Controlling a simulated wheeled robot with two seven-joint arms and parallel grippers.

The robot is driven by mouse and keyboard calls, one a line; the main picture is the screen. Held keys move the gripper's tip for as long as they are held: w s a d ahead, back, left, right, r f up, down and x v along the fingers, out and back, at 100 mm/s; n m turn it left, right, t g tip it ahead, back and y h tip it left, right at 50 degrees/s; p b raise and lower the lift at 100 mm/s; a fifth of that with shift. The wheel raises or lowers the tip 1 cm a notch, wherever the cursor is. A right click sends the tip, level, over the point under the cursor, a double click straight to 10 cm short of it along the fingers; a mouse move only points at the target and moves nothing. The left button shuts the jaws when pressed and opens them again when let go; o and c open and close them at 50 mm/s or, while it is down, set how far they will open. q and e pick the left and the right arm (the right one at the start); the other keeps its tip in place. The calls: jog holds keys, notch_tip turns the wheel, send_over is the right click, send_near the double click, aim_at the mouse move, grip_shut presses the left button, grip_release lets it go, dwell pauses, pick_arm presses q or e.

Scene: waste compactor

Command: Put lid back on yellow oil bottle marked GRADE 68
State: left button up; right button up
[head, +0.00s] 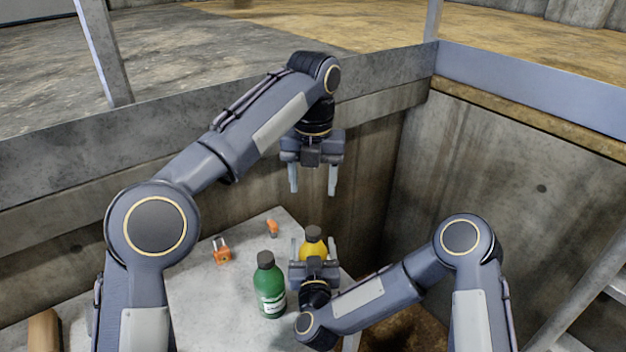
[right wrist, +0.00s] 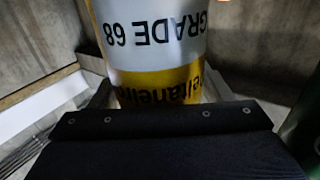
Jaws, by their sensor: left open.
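The yellow oil bottle (head: 314,247) stands upright at the table's right end, with a dark cap (head: 313,232) on its top. Its white label reads GRADE 68, upside down in the right wrist view (right wrist: 155,40). My right gripper (head: 313,252) has a finger on each side of the yellow bottle and appears shut on it; finger contact is partly hidden. My left gripper (head: 313,192) is open and empty, pointing down above the yellow bottle and clear of its cap.
A green bottle (head: 269,288) with a dark cap stands just left of my right gripper. An orange padlock (head: 222,254) and a small orange object (head: 272,228) lie on the grey table (head: 205,305). Concrete walls (head: 490,180) enclose the pit behind and right.

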jog(key=shift+o, duration=1.3)
jog(key=s+b, duration=0.1)
jog(key=s, duration=0.6)
jog(key=shift+s+d, duration=0.15)
jog(key=shift+s, duration=0.25)
